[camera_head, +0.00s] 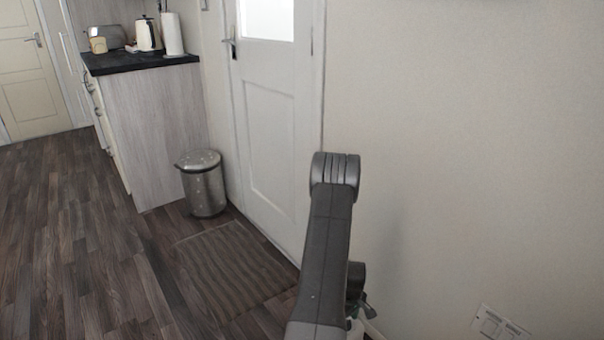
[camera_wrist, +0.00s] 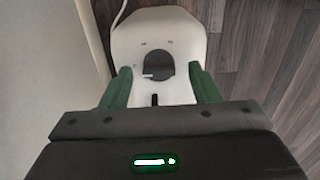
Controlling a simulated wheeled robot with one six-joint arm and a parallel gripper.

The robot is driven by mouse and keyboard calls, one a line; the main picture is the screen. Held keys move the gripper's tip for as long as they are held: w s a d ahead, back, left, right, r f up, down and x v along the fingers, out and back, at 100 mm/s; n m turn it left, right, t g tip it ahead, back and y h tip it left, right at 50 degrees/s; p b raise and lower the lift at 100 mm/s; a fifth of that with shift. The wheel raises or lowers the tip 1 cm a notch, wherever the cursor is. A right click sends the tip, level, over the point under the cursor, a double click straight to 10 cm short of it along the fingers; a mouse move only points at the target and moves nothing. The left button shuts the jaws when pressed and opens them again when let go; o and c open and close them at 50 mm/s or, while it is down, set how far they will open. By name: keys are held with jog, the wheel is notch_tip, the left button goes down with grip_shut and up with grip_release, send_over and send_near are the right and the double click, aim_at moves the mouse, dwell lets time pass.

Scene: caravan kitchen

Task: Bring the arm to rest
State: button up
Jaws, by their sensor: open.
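My arm (camera_head: 330,240) rises at the lower middle of the head view, in front of the wall and beside the white door. My gripper (camera_wrist: 157,82) shows in the wrist view as two green fingers set apart, with nothing between them. It points down towards the white base of my own body, above the wooden floor. In the head view the gripper is mostly hidden behind the arm, with only a small part showing low down.
A metal pedal bin (camera_head: 203,183) stands by the counter (camera_head: 160,125). A doormat (camera_head: 235,268) lies before the white door (camera_head: 272,130). A kettle (camera_head: 147,34) and a paper roll (camera_head: 172,34) stand on the counter. The floor at left (camera_head: 60,230) is clear. The wall (camera_head: 460,150) is close at right.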

jog(key=shift+f, duration=0.65)
jog(key=shift+r, duration=0.1)
jog(key=shift+r, duration=0.1)
